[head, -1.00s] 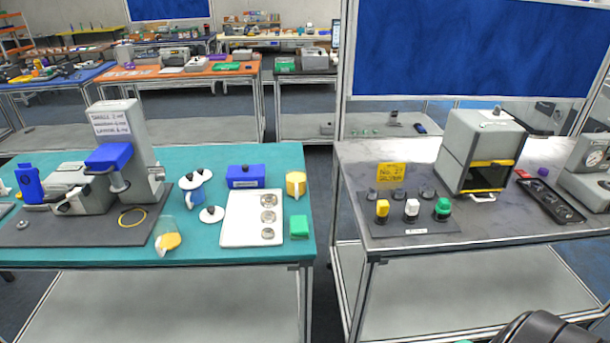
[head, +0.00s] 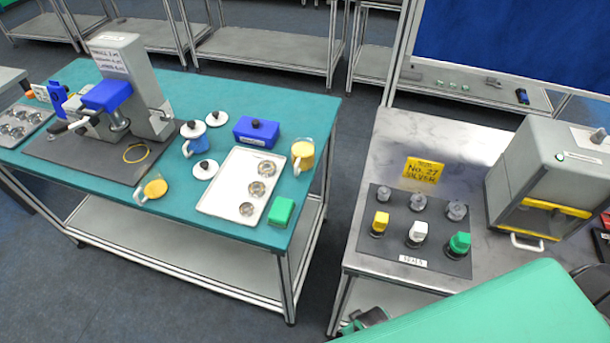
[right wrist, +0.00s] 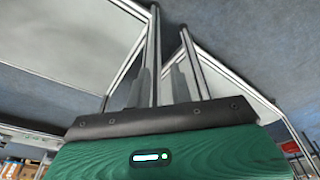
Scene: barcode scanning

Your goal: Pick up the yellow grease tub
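A small yellow-topped tub (head: 380,223) stands upright in the left front place of a dark mat (head: 395,251) on the grey right-hand table (head: 420,132). A white-topped one (head: 417,233) and a green-topped one (head: 459,245) stand beside it in the same row. My green right arm covers the lower right of the head view, in front of and below the mat. My right gripper (right wrist: 159,88) shows in the right wrist view with its fingers a little apart and nothing between them; only floor and table frames lie beyond. My left gripper is out of view.
Grey round pieces (head: 418,201) form the mat's back row, before a yellow sign (head: 422,170). A grey box machine (head: 540,165) stands to the right. The teal table (head: 90,195) at left holds jugs, a tray and a press. A floor gap separates the tables.

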